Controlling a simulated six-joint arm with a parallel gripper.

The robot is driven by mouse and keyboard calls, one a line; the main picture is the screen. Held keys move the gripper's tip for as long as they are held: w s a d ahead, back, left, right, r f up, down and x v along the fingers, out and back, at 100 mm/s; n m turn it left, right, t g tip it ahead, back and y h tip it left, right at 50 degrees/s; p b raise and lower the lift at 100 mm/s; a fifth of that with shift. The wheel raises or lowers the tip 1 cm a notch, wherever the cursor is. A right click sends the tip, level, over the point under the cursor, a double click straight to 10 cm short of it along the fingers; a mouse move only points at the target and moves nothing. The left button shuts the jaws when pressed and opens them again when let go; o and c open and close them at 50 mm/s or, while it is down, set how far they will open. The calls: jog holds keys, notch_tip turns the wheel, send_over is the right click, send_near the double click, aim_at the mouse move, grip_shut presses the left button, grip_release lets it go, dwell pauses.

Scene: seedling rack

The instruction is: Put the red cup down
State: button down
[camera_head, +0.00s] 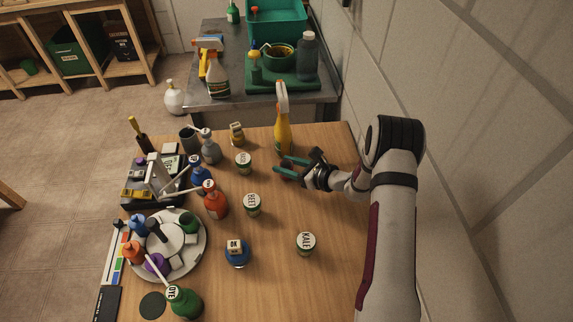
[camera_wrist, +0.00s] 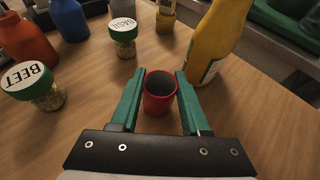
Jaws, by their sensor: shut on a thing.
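The red cup (camera_wrist: 159,101) is small, round and open at the top. In the wrist view it sits upright between the green fingers of my gripper (camera_wrist: 160,92), and its inside looks empty. My gripper (camera_head: 290,167) is shut on it, at the right part of the wooden table (camera_head: 283,214). In the head view a bit of dark red shows between the fingers, and most of the cup is hidden. I cannot tell whether its base touches the table.
A yellow spray bottle (camera_head: 283,135) stands just behind my gripper. Lidded jars stand nearby: one marked BEET (camera_head: 252,205) and one marked KALE (camera_head: 305,243). Bottles and a round white tray (camera_head: 201,257) fill the left side. The wood between the BEET and KALE jars is clear.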

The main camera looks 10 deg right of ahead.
jog(key=shift+c, duration=1.9)
grip_release()
jog(key=shift+f, duration=0.1)
